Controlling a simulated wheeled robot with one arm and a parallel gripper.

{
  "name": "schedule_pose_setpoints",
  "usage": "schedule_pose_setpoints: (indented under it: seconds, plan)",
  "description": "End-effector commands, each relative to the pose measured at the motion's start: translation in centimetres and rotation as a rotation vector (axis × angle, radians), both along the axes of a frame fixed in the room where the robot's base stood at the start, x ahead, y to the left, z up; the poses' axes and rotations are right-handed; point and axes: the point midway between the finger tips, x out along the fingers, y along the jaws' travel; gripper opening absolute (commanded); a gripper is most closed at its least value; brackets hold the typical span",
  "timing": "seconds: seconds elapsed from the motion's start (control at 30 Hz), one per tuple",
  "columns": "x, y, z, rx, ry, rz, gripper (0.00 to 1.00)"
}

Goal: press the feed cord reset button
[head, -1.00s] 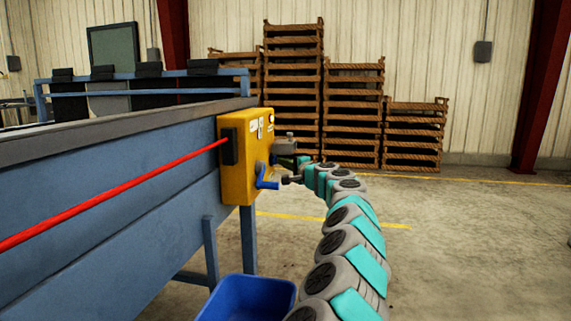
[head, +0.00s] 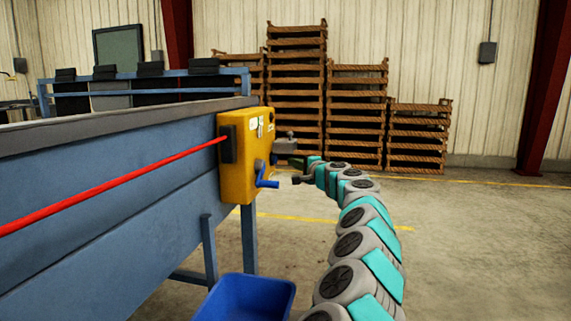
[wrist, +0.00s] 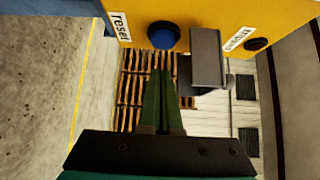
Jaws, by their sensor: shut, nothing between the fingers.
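The yellow control box (head: 240,165) is fixed to the end of the blue machine. In the wrist view, the box (wrist: 275,18) has a "reset" label (wrist: 121,27) beside a round blue button (wrist: 163,35). In the head view a blue handle-like part (head: 267,175) sticks out from the box's right face; I cannot tell if it is the same part. My gripper (wrist: 160,75) is shut and empty, its green fingers pointing toward the box just below the blue button in the wrist picture. In the head view my gripper (head: 297,163) is right of the box, with a visible gap.
A grey bracket-like part (wrist: 208,60) projects from the box close right of my fingers. A "tripped" label (wrist: 238,39) and dark round part (wrist: 257,44) lie beyond it. The red cord (head: 120,184) runs to the box. A blue bin (head: 245,298) stands below. Floor at right is clear.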

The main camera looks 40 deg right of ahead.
Motion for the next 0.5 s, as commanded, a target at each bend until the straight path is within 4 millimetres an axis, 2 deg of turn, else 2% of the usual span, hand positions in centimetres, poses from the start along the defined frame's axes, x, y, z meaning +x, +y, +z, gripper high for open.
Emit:
schedule_pose_setpoints:
  seconds: [0.5]
  plan:
    - [-5.2,0.5,0.3,0.001,-0.005,0.002,0.00]
